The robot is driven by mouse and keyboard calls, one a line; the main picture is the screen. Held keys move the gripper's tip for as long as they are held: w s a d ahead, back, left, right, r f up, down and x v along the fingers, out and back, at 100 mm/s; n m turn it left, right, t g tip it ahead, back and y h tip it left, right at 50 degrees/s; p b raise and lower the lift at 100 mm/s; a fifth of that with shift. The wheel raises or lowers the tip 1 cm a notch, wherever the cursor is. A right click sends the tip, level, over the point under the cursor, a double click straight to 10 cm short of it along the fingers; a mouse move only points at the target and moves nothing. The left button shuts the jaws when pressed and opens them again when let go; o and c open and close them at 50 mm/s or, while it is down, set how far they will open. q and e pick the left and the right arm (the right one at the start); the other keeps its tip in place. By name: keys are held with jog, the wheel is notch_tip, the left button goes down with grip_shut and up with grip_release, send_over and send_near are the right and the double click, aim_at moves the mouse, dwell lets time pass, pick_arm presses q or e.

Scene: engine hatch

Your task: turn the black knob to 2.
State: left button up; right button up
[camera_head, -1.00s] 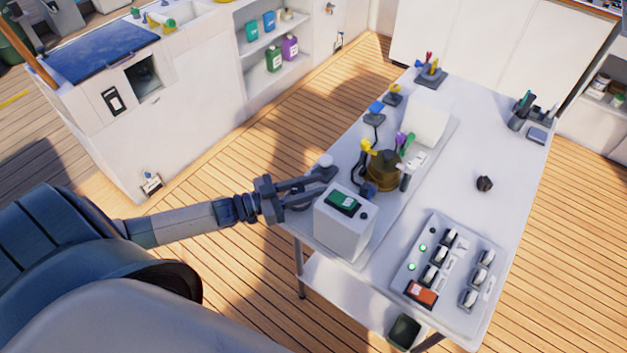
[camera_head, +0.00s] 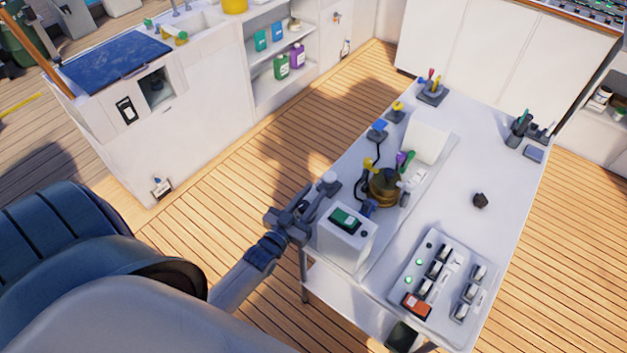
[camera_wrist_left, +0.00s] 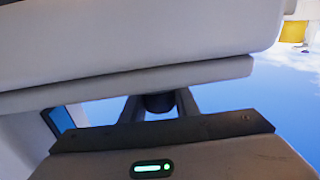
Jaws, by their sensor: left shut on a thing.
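My left gripper (camera_head: 316,198) is at the left edge of the white table, beside the white box with a green switch (camera_head: 345,219). In the left wrist view its two fingers are closed around a dark, round thing that looks like the black knob (camera_wrist_left: 158,103), under a pale overhanging edge. The knob's marks and pointer are hidden, so I cannot read its setting. My right gripper is not in view.
A brass pot-like part (camera_head: 383,189) with coloured fittings stands behind the box. The wooden floor (camera_head: 225,175) left of the table is clear.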

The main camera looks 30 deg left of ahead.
pick_arm(q)
jog(key=shift+a+n+y, duration=0.15)
jog(key=shift+n+y, duration=0.45)
jog(key=shift+y, duration=0.1)
jog(key=shift+a+y, duration=0.1)
jog(key=shift+y, duration=0.3)
jog(key=o, duration=1.1)
jog(key=shift+c, duration=0.2)
jog(key=shift+s, duration=0.45)
jog(key=s+d+b, duration=0.2)
jog(key=s+b, duration=0.2)
jog(key=s, duration=1.2)
jog(key=shift+s+d, duration=0.15)
